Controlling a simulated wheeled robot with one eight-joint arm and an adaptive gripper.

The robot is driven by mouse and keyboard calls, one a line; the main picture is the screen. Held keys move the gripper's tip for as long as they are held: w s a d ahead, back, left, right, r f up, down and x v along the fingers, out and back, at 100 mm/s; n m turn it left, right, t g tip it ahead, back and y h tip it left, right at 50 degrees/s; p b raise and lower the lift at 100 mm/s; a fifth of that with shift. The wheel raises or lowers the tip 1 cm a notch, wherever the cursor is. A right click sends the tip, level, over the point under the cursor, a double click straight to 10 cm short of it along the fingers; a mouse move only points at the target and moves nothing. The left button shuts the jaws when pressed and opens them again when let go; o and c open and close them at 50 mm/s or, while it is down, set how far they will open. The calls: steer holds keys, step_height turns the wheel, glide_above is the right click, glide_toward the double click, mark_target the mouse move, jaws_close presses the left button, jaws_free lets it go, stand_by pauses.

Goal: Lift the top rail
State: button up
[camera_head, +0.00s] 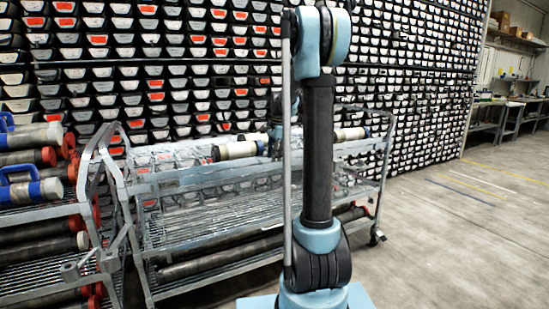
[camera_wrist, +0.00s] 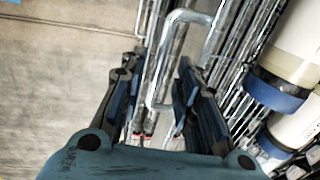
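A silver wire-shelf cart (camera_head: 215,222) stands in the middle of the head view, with a flat metal rail (camera_head: 190,175) along the near side of its top level. My gripper (camera_head: 275,150) is over the cart's top level, partly hidden behind my arm. In the wrist view my gripper (camera_wrist: 158,100) is open, with its two dark fingers apart. A bent, loop-shaped metal rail (camera_wrist: 157,72) lies between the fingers in the picture. I see no grip on it, and I cannot tell how far below the fingertips it is.
White and tan cylinders (camera_head: 235,150) lie on the cart's top level; they show close on the right in the wrist view (camera_wrist: 297,40). A second cart (camera_head: 45,210) with tubes stands at left. A wall of core trays (camera_head: 420,80) rises behind. The floor (camera_head: 460,240) at right is clear.

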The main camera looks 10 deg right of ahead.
steer(key=shift+r, duration=0.1)
step_height(320, 180, up, 12)
steer(key=s, duration=0.2)
steer(key=shift+d+f, duration=0.25)
steer(key=shift+d, duration=0.1)
steer(key=shift+s, duration=0.1)
steer(key=s+f+n, duration=0.3)
steer(key=s+n, duration=0.1)
steer(key=s, duration=0.9)
steer(key=s+f+n, duration=0.5)
steer(key=s+f, duration=0.5)
steer(key=s, duration=0.4)
steer(key=s+f+n, duration=0.5)
steer(key=s+f, duration=0.5)
steer(key=s, duration=0.4)
steer(key=shift+s+a+f+h, duration=0.35)
steer(key=shift+s+a+h, duration=0.05)
steer(key=shift+a, duration=0.05)
